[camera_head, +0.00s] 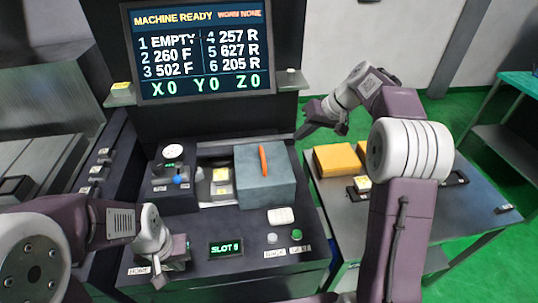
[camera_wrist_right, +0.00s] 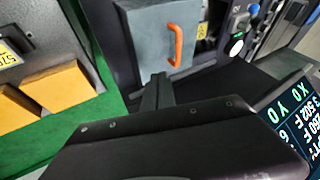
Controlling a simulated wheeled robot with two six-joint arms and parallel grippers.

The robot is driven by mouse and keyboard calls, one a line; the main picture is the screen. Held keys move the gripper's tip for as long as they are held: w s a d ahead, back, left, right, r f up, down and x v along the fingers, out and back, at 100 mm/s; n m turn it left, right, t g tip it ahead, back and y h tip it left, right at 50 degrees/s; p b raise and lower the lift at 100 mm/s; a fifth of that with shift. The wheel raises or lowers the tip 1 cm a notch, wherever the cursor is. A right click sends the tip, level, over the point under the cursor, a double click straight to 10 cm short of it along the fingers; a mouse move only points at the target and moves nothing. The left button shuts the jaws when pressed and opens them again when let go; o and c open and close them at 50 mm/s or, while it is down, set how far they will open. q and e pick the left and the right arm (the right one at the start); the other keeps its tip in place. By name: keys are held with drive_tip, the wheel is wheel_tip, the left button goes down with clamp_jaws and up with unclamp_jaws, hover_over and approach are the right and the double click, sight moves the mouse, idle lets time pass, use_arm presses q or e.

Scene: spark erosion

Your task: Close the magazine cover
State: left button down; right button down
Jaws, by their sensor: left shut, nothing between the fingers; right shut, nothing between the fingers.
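The magazine cover (camera_head: 258,188) is a grey-blue box with an upright orange handle (camera_head: 263,160), on the right of the machine's console. To its left an opening (camera_head: 203,172) shows, with a grey block with a yellow label (camera_head: 221,174) in it. The cover (camera_wrist_right: 150,25) and its handle (camera_wrist_right: 175,47) also show in the right wrist view, beyond my fingers. My right gripper (camera_head: 303,132) is shut and empty, above and behind the cover's right side, apart from the handle. My left gripper (camera_head: 158,280) is shut and empty at the console's front left.
The screen (camera_head: 200,48) stands behind the console. A small unit with a blue knob (camera_head: 178,181) is left of the opening. A "SLOT" display (camera_head: 226,249) and a green button (camera_head: 296,234) are in front. Yellow blocks (camera_head: 337,159) lie on the right table (camera_head: 468,212).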

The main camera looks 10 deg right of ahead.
drive_tip(key=x, duration=0.9)
drive_tip(key=shift+f, duration=0.1)
drive_tip(key=p, duration=0.1)
hover_over(272, 165)
drive_tip(key=shift+s+f, duration=0.1)
drive_tip(key=shift+f, duration=0.55)
drive_tip(key=a+p, duration=0.2)
drive_tip(key=a, duration=1.3)
drive_tip(key=shift+a+p, duration=0.3)
drive_tip(key=shift+a, duration=0.05)
